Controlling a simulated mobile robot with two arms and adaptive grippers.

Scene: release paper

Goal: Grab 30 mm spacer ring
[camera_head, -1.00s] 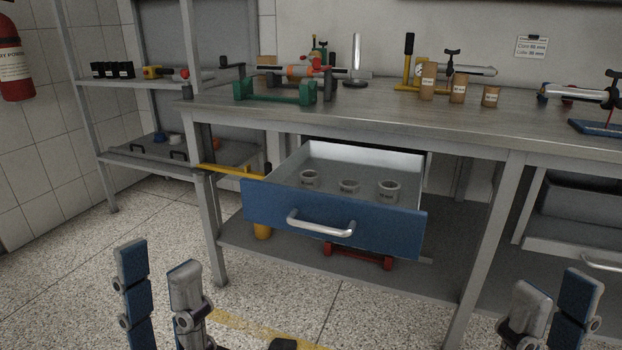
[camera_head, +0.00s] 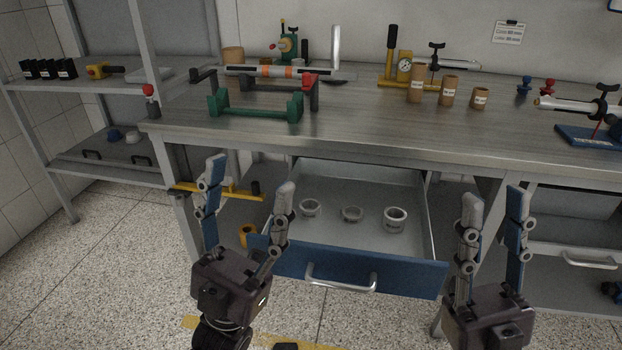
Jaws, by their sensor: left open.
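Three grey spacer rings lie apart in the open drawer (camera_head: 335,285): a left ring (camera_head: 310,208), a middle ring (camera_head: 352,214) and a right ring (camera_head: 395,221). The right one looks the largest. Their markings are too small to read, so I cannot tell which is 30 mm. My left gripper (camera_head: 248,190) is open and empty, fingers up, at the drawer's left front corner. Its right finger overlaps the drawer's left side in the picture. My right gripper (camera_head: 495,200) is open and empty, to the right of the drawer.
The workbench top (camera_head: 360,130) is above the drawer. It holds a green stand (camera_head: 255,110), several brown cylinders (camera_head: 449,91) and a yellow gauge stand (camera_head: 400,75). A shelf rack (camera_head: 100,85) stands at the left. A table leg (camera_head: 485,210) is behind my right gripper.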

